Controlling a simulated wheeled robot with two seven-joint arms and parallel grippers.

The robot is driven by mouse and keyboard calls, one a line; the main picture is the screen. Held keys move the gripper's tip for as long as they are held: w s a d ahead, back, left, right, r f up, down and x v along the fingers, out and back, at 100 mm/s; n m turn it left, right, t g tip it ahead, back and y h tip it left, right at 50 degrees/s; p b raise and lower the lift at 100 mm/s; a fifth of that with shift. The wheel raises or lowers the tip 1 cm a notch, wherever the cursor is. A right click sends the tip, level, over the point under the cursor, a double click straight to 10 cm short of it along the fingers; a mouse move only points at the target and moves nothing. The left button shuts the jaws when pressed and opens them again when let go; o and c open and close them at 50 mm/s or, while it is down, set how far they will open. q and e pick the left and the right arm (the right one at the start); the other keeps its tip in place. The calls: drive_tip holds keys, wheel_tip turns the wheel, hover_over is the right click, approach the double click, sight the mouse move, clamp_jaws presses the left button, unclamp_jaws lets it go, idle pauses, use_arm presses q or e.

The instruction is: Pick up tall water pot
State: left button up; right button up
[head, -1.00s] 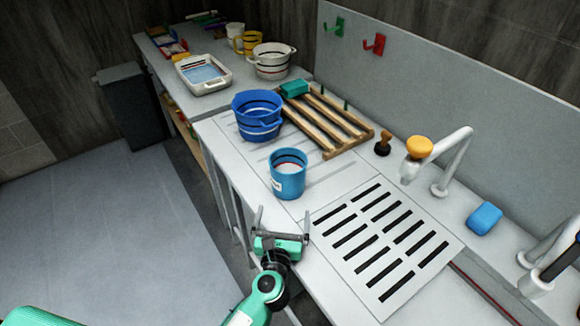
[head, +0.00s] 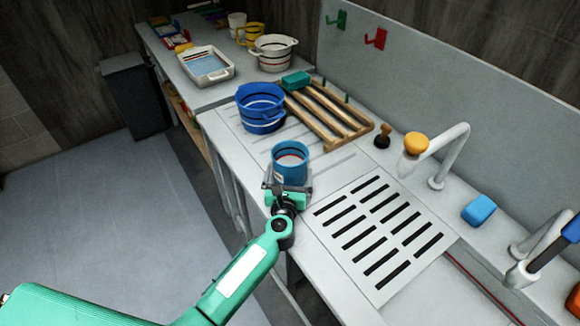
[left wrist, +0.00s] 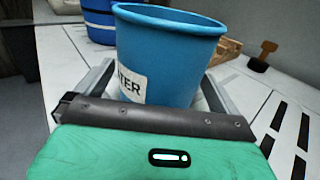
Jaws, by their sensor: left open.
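The tall water pot (head: 290,160) is a blue, open-topped pot with a white label. It stands upright on the counter beside the slotted drain panel. In the left wrist view the pot (left wrist: 168,55) fills the middle, and its label ends in "TER". My left gripper (head: 289,183) is open at the near side of the pot. In the left wrist view its fingers reach forward on either side of the pot's lower body; whether they touch it I cannot tell. The pot's base is hidden behind the gripper. My right gripper is not in view.
A blue striped basin (head: 260,107) and a wooden rack (head: 330,118) stand just behind the pot. The slotted drain panel (head: 345,262) is clear on the right. A white faucet (head: 446,155), a blue sponge (head: 479,210) and a brown-handled stopper (head: 383,136) lie farther right.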

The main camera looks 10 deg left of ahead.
sight(289, 158)
use_arm(q)
drive_tip(key=shift+w+a, duration=0.1)
drive_tip(key=shift+w, duration=0.95)
drive_tip(key=c, duration=1.1)
drive_tip(key=shift+r, duration=0.1)
